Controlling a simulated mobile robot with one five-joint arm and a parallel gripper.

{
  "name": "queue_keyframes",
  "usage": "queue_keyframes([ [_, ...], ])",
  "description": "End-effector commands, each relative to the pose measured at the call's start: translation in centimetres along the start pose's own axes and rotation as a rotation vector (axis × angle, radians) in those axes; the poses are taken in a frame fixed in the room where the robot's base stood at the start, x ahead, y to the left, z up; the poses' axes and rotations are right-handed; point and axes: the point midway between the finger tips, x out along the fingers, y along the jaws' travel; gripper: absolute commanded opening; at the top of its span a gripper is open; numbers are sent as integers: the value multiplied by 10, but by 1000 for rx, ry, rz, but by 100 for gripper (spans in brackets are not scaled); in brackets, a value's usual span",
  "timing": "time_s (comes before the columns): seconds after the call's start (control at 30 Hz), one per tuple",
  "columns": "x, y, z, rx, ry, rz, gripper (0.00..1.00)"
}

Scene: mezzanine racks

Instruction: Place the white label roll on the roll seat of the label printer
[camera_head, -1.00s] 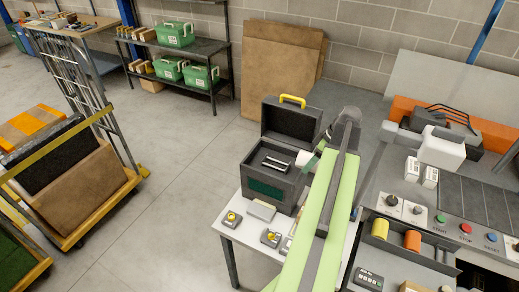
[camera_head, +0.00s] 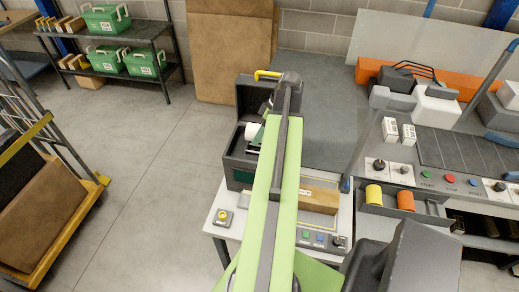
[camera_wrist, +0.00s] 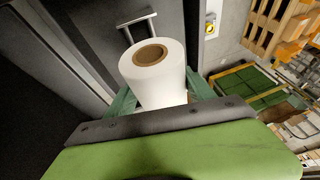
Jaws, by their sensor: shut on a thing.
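The white label roll (camera_wrist: 155,70), with a brown core, is held between the green fingers of my gripper (camera_wrist: 162,92) in the wrist view. In the head view the roll (camera_head: 252,131) appears over the opening of the dark grey label printer (camera_head: 238,170), in front of its raised lid (camera_head: 249,94). The lid has a yellow handle. A metal bar (camera_wrist: 137,21) shows just beyond the roll in the wrist view, probably part of the roll seat. My arm hides most of the printer's inside in the head view, and I cannot tell whether the roll touches the seat.
The printer stands on a white table (camera_head: 214,222) with a small yellow-buttoned device (camera_head: 222,217) and a brown box (camera_head: 319,198). To the right is a grey console with buttons, white boxes (camera_head: 390,130) and coloured rolls. The floor at left is open, with a loaded cart (camera_head: 45,190).

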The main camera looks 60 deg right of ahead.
Motion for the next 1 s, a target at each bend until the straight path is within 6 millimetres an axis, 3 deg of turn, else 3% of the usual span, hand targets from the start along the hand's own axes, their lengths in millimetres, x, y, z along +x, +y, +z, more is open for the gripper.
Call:
queue_keyframes([
  [0.03,18,4,7,0,0,0,10],
  [0.23,20,4,8,0,0,0,10],
  [0.47,53,12,22,0,0,0,10],
  [0.87,54,12,23,0,0,0,10],
  [0.9,53,12,22,0,0,0,66],
  [1.0,52,12,22,0,0,0,79],
])
